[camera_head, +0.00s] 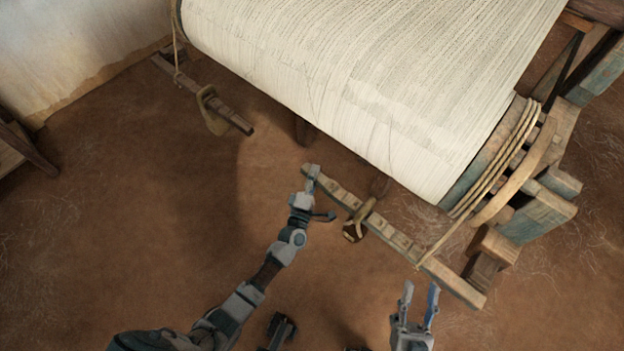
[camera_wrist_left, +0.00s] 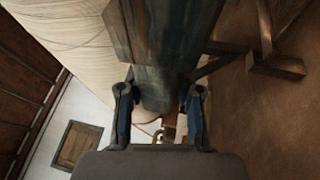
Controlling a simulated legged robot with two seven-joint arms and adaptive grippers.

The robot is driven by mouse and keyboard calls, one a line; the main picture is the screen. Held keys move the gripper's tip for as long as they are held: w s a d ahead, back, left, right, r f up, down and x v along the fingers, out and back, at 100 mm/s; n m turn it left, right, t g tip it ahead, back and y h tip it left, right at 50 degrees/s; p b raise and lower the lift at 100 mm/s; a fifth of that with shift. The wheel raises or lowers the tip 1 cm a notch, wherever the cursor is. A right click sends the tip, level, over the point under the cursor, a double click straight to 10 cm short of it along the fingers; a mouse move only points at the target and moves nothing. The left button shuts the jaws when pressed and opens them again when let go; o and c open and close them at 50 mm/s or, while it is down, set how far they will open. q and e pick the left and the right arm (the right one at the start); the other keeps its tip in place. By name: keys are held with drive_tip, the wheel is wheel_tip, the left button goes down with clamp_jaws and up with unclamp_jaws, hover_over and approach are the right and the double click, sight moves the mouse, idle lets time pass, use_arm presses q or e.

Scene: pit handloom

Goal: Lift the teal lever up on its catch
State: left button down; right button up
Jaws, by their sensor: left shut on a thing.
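The lever is a long notched bar (camera_head: 400,240) of worn wood, lying diagonally below the cloth roll in the head view. In the left wrist view its teal paint (camera_wrist_left: 155,45) shows, and the bar runs away between the fingers. My left gripper (camera_head: 322,194) is shut on the bar near its left end, one finger on each side; it also shows in the left wrist view (camera_wrist_left: 158,112). My right gripper (camera_head: 421,291) is open and empty, just below the bar's right part. I cannot make out the catch for certain.
A cord (camera_head: 437,240) runs from the roll's right end to the bar. A brown hanging piece (camera_head: 353,232) sits at the bar's middle. The cloth roll (camera_head: 370,80) lies above. A second bar (camera_head: 230,117) hangs at upper left. The earth floor (camera_head: 130,220) at left is clear.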

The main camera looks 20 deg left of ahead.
use_arm(q)
drive_tip(key=shift+m, duration=0.5)
drive_tip(key=r, duration=0.1)
drive_tip(key=r+p, duration=0.1)
drive_tip(key=r, duration=0.2)
drive_tip(key=shift+s+d+r+p, duration=0.1)
drive_tip(key=shift+d+r+p, duration=0.3)
drive_tip(key=shift+f, duration=0.4)
use_arm(e)
drive_tip(key=f+g, duration=0.1)
drive_tip(key=w+f+g, duration=0.1)
drive_tip(key=f+g, duration=0.1)
drive_tip(key=w+f+g, duration=0.1)
drive_tip(key=shift+w+f+n+g+h, duration=0.15)
drive_tip(key=shift+f+n+g+h, duration=0.15)
drive_tip(key=shift+f+g, duration=0.1)
use_arm(q)
drive_tip(key=c, duration=0.8)
unclamp_jaws()
drive_tip(key=shift+o, duration=0.2)
use_arm(e)
drive_tip(key=shift+w, duration=0.15)
